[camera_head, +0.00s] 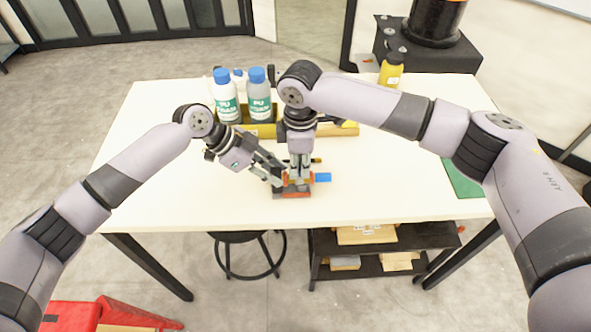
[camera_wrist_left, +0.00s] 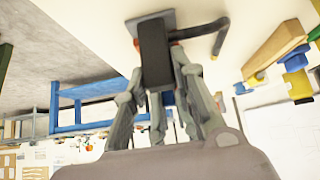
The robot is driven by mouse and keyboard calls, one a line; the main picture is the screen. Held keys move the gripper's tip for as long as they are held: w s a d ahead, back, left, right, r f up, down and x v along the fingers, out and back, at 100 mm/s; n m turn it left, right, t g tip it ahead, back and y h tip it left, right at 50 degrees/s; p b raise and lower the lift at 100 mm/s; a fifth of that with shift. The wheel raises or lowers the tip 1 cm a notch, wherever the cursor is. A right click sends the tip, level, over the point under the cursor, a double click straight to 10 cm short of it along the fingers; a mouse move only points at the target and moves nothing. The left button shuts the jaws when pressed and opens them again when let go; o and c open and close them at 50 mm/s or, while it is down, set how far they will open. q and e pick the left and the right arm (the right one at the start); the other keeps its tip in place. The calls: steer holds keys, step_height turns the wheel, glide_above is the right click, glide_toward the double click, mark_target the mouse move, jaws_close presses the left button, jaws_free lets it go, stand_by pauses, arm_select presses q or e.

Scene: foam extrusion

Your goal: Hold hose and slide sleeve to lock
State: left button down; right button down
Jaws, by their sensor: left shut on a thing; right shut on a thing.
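My left gripper (camera_head: 276,180) reaches in from the left, shut at a small assembly near the table's front middle. My right gripper (camera_head: 298,176) points straight down at the same assembly, shut and close beside the left one. Orange-red and dark parts (camera_head: 292,194) show under the fingers. In the left wrist view, my left fingers (camera_wrist_left: 160,85) close around a dark block (camera_wrist_left: 154,50), with a bent black hose (camera_wrist_left: 207,30) running off right. The sleeve is largely hidden by the fingers; its exact position cannot be told.
A blue piece (camera_head: 322,177) lies right of the grippers. A yellow bottle (camera_head: 391,70) stands at the back right, a green mat (camera_head: 462,178) lies at the right. The table's front left is clear.

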steer(key=shift+d, duration=0.55)
steer(key=c, duration=1.5)
jaws_free()
steer(key=shift+c, duration=0.2)
steer(key=shift+a, duration=0.1)
steer(key=shift+r, duration=0.1)
step_height(320, 180, up, 12)
